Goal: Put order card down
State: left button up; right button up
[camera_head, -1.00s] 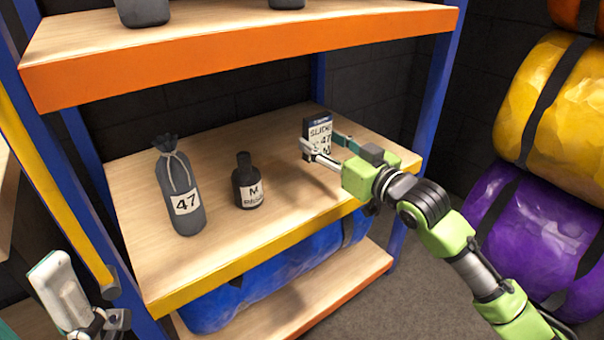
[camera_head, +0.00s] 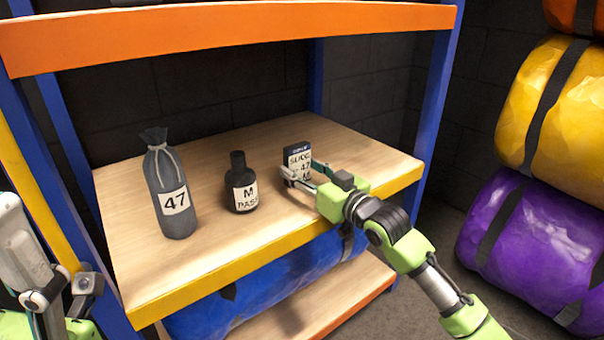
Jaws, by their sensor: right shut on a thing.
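A grey drawstring bag (camera_head: 172,190) labelled 47 and a dark bottle (camera_head: 240,184) labelled M stand left of the card. A blue roll (camera_head: 270,275) lies on the lower shelf. Yellow (camera_head: 575,100) and purple (camera_head: 530,235) rolls are at right. Blue posts frame the shelf.

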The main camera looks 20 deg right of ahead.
jog(key=o, duration=1.1)
jog(key=shift+f, duration=0.1)
jog(key=shift+o, duration=0.2)
